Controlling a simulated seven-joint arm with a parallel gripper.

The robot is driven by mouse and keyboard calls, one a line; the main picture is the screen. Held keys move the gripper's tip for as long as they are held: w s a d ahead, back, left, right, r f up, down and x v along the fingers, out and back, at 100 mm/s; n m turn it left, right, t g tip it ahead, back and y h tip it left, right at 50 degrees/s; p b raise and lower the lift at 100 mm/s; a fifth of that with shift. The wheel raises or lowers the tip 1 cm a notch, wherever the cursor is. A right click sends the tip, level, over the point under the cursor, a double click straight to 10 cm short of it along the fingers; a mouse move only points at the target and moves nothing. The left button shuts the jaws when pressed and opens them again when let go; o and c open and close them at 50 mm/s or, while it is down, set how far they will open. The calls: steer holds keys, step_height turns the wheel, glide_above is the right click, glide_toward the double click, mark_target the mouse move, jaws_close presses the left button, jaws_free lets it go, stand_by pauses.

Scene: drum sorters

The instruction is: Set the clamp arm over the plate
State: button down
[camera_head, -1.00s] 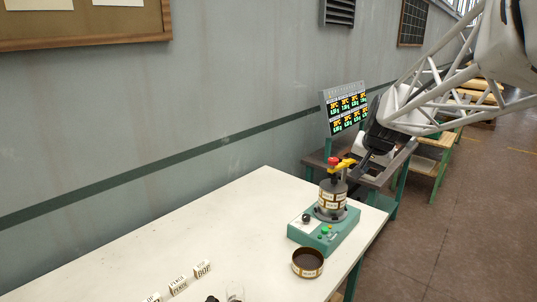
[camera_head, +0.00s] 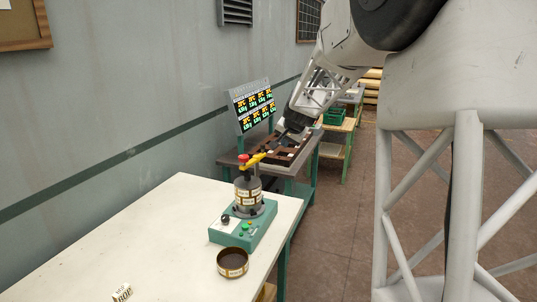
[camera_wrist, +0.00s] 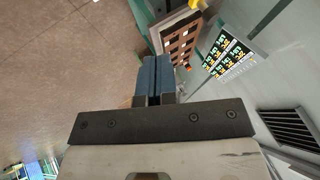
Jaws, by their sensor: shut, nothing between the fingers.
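The yellow clamp arm (camera_head: 255,160) with a red knob (camera_head: 243,157) sits at the top of a small machine with a teal base (camera_head: 243,228). It slants up to the right above a labelled drum (camera_head: 248,192). A plate under it cannot be made out. My gripper (camera_head: 284,134) is up and to the right of the clamp arm's end in the head view, seemingly apart from it. In the wrist view its blue-grey fingers (camera_wrist: 153,68) are together with nothing between them. The clamp arm cannot be made out clearly there.
An open brown ring or dish (camera_head: 232,263) stands in front of the machine on the white table (camera_head: 130,235). A lettered block (camera_head: 122,292) lies at front left. A display panel (camera_head: 254,107) and a slotted brown rack (camera_head: 290,150) are on the bench behind.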

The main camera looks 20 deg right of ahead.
steer(key=shift+f, duration=0.15)
steer(key=w+a+f, duration=0.2)
steer(key=w+f, duration=0.5)
steer(key=w, duration=0.2)
steer(key=shift+f, duration=0.35)
stand_by(0.5)
steer(key=shift+w+a, duration=0.15)
steer(key=shift+w, duration=0.05)
